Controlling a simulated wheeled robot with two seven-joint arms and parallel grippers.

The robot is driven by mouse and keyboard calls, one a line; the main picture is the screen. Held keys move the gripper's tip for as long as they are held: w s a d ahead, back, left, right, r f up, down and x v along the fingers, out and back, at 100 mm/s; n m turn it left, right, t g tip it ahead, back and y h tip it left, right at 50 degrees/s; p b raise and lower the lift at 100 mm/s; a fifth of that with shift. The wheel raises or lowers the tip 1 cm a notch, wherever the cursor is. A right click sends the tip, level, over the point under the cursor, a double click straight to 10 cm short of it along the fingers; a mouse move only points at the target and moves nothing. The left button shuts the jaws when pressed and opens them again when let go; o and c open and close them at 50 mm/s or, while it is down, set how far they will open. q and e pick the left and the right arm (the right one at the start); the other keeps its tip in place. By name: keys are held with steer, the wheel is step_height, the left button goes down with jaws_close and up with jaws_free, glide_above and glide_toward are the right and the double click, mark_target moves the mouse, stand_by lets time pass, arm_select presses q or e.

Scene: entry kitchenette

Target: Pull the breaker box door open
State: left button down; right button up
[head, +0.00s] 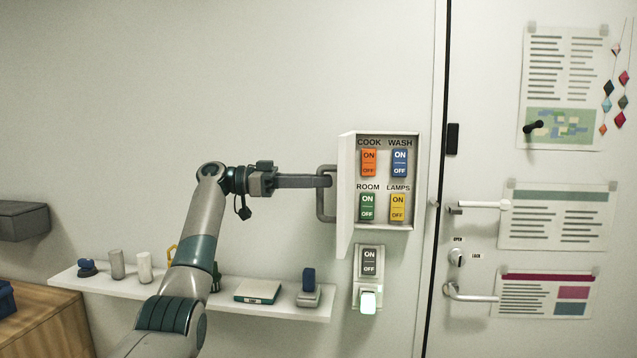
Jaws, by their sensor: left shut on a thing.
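The breaker box (418,185) is mounted on the wall right of centre. Its door (346,195) stands open, swung out on the left side and seen nearly edge-on. Inside are four labelled switches: orange COOK (369,162), blue WASH (400,162), green ROOM (367,207) and yellow LAMPS (398,208). The door's grey handle (321,207) sticks out to the left. My left gripper (324,181) reaches in from the left and is shut on the handle's upper part. My right gripper is not in view.
A grey switch (369,261) and a lit white unit (368,301) are below the box. A white shelf (215,303) with small items runs under my left arm. A door with lever handles (472,293) is at right. The wall above my arm is clear.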

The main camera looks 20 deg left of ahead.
arm_select(q)
steer(key=shift+r, duration=0.1)
steer(key=c, duration=2)
jaws_free()
steer(key=shift+w, duration=0.1)
steer(key=shift+w+d, duration=0.1)
steer(key=shift+w, duration=0.05)
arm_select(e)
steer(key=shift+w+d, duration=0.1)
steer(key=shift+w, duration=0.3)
